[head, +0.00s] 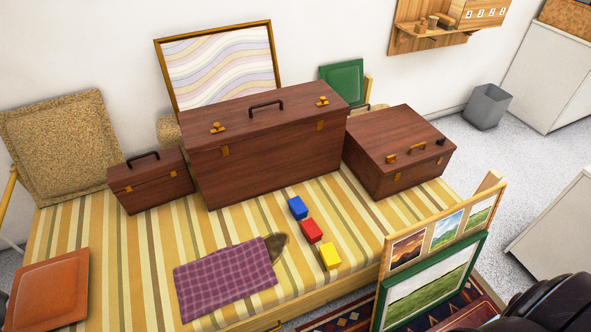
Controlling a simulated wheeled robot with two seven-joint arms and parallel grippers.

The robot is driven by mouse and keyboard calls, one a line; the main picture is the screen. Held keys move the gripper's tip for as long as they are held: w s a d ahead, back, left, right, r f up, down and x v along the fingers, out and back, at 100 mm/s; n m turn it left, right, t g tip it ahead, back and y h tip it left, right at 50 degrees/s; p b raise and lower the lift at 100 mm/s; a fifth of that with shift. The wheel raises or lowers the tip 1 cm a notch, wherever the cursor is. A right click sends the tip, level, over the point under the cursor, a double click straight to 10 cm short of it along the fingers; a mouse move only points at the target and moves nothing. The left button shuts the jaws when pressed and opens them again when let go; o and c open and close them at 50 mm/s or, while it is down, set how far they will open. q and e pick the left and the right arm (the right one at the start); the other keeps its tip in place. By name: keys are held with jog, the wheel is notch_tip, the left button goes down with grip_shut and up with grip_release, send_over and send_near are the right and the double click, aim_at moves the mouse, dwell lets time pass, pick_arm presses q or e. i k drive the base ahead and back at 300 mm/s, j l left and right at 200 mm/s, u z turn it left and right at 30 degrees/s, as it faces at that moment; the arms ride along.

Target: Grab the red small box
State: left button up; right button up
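The small red box (311,231) rests on the yellow striped cover of the bed (130,250), right of the picture's middle. It sits between a small blue box (297,208) behind it and a small yellow box (330,256) in front of it. The three form a slanting row with small gaps. Nothing covers the red box. Dark parts that look like my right arm show in the bottom right corner, well away from the boxes. Neither gripper's fingers can be seen.
A large brown case (265,150) stands behind the boxes, with smaller cases (400,150) (150,180) beside it. A purple checked cloth (225,280) lies left of the boxes. Framed prints (435,280) stand upright at the bed's right front. A grey bin (487,106) stands on the floor.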

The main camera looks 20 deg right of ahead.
aim_at(313, 233)
jog(key=z, duration=0.75)
